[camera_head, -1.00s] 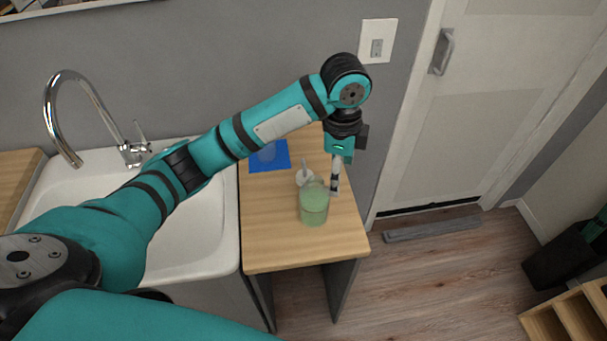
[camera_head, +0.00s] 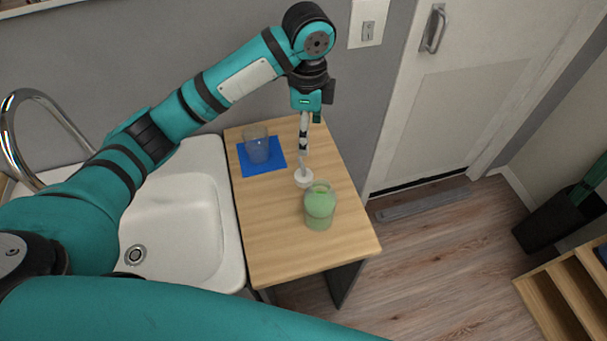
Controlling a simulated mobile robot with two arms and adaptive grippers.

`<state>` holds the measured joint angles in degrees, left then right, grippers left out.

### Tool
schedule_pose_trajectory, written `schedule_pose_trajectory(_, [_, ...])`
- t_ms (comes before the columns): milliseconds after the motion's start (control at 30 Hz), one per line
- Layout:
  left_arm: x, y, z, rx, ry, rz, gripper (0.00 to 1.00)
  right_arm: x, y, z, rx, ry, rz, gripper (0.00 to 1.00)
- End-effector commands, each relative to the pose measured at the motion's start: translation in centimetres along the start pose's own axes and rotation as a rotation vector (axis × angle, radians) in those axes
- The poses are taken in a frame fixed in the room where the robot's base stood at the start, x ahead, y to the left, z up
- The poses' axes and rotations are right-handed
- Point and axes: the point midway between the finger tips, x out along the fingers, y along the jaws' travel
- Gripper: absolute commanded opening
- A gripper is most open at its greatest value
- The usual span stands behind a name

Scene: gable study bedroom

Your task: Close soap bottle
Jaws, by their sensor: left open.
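The soap bottle (camera_head: 319,212) is a see-through jar with green liquid. It stands upright and without its lid on the small wooden table. A white pump lid (camera_head: 304,180) with a thin stem pointing up is just behind and left of the bottle, apart from its mouth in the picture; it seems to rest on the table. My left gripper (camera_head: 303,146) points down and is open. Its fingers are just above the stem, close to it or around its top; I cannot tell whether they touch it. My right gripper is not clearly in view.
A clear cup (camera_head: 257,148) stands on a blue mat (camera_head: 276,162) at the back left of the wooden table (camera_head: 275,238). A white sink (camera_head: 190,240) adjoins on the left. The table's front is bare. A grey wall is behind, and a white door (camera_head: 465,100) is at right.

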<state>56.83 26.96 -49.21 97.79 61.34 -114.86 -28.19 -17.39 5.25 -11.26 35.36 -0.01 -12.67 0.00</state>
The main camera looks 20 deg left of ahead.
Motion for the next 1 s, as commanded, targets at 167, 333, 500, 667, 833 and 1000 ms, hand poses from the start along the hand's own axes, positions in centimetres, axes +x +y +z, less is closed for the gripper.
schedule_pose_trajectory(167, [2.7, 0.1, 0.1, -0.001, -0.003, 0.007, 0.72, -0.6, 0.2, 0.5, 0.000, -0.008, 0.003, 0.62])
schedule_pose_trajectory(333, [6.4, 0.1, 0.1, -0.002, -0.003, 0.006, 0.72, -1.4, -0.8, -0.4, 0.004, 0.003, -0.010, 0.62])
schedule_pose_trajectory(500, [9.8, 0.1, 0.2, -0.001, -0.003, 0.005, 0.72, -2.0, -1.8, -1.2, 0.004, 0.016, -0.022, 0.62])
schedule_pose_trajectory(667, [11.7, 0.0, 0.1, -0.002, -0.001, 0.003, 0.72, -2.2, -1.6, -1.2, 0.002, 0.015, -0.020, 0.62])
schedule_pose_trajectory(833, [12.1, -0.1, 0.1, 0.000, -0.001, 0.001, 0.72, -2.2, -1.2, -1.0, 0.000, 0.014, -0.015, 0.62])
schedule_pose_trajectory(1000, [12.1, -0.1, 0.1, 0.000, -0.001, 0.001, 0.72, -2.2, -0.8, -0.9, -0.001, 0.011, -0.011, 0.62])
